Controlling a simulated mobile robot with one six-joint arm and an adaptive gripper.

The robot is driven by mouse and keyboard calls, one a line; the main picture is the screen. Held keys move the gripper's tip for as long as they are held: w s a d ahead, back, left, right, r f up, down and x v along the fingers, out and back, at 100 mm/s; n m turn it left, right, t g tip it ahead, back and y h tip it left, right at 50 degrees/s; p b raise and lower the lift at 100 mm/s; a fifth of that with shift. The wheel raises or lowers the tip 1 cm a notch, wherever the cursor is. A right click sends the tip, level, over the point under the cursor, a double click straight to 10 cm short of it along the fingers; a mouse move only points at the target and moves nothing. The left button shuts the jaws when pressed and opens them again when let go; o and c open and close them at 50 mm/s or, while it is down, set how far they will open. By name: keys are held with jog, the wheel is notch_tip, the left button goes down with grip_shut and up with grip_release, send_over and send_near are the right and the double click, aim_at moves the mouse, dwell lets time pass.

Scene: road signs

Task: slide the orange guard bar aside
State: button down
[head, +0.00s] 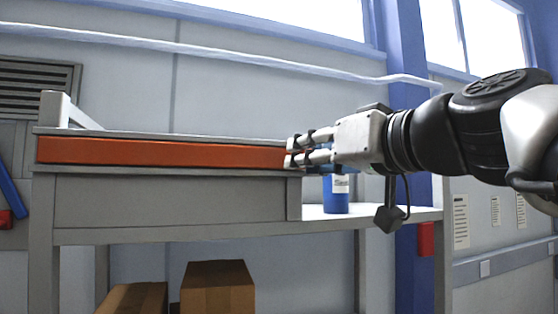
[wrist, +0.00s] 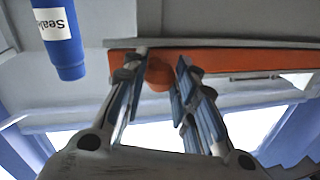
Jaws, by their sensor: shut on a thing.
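The orange guard bar (head: 160,153) lies level along the front of a grey bench unit, between an upper and a lower rail. Its left end is near the unit's left post. My gripper (head: 291,151) is at the bar's right end, with its fingers pointing left. In the wrist view the bar (wrist: 240,60) runs across the top, and my gripper (wrist: 161,58) is shut with one finger on each side of a rounded orange knob (wrist: 159,76) on the bar. The fingers partly hide the knob, and it cannot be made out in the head view.
A blue labelled bottle (head: 336,199) stands on the shelf just right of the unit, below my gripper; it also shows in the wrist view (wrist: 62,45). Cardboard boxes (head: 217,288) sit underneath. A blue pillar (head: 403,60) stands behind my arm.

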jog(key=shift+a, duration=0.1)
jog(key=c, duration=1.3)
grip_release()
jog(key=shift+s+a, duration=0.1)
jog(key=shift+a, duration=0.05)
jog(key=shift+r, duration=4.95)
